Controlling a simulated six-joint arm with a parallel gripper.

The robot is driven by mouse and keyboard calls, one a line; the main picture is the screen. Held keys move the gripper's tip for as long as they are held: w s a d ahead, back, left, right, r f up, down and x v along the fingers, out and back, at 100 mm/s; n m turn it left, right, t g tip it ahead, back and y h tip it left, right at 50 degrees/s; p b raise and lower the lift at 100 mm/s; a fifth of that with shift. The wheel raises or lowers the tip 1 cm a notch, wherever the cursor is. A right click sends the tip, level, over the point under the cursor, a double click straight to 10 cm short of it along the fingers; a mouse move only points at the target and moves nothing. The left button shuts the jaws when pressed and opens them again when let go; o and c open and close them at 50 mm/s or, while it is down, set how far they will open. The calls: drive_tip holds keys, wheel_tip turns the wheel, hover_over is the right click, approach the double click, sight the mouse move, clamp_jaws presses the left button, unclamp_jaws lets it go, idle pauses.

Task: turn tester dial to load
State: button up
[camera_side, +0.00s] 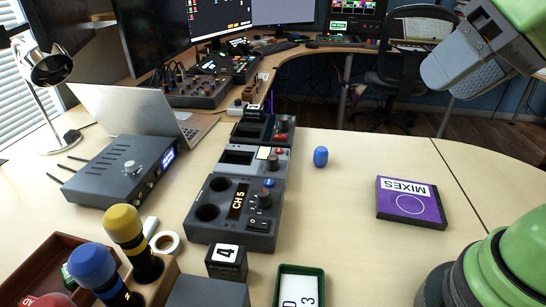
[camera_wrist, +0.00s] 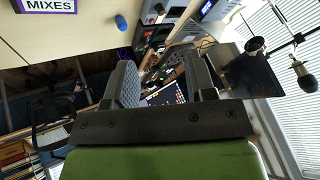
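Several small devices stand in a row on the desk, and none carries a readable tester or load label. A darker unit (camera_side: 252,130) stands behind that. Dial pointers are too small to read. My gripper (camera_side: 465,75) is high at the upper right, far from the row. In the wrist view my gripper (camera_wrist: 160,72) has its fingers apart, with nothing between them.
A blue-grey box (camera_side: 122,172) with a silver knob and a laptop (camera_side: 140,112) stand left of the row. A blue cylinder (camera_side: 320,157) and a purple MIXES case (camera_side: 410,203) lie right. Yellow and blue knobbed handles (camera_side: 124,224) stand at front left. Desk between row and case is mostly clear.

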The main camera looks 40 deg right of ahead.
drive_tip(key=w+r+n+g, duration=0.2)
drive_tip(key=w+r+n, duration=0.15)
drive_tip(key=w, duration=0.85)
drive_tip(key=n+g+h, duration=0.2)
drive_tip(key=n+g, duration=0.3)
drive_tip(key=n, duration=0.4)
hover_over(273, 157)
wheel_tip(273, 157, down, 20)
wheel_tip(273, 157, down, 11)
drive_tip(key=shift+r, duration=0.2)
drive_tip(key=c, duration=0.9)
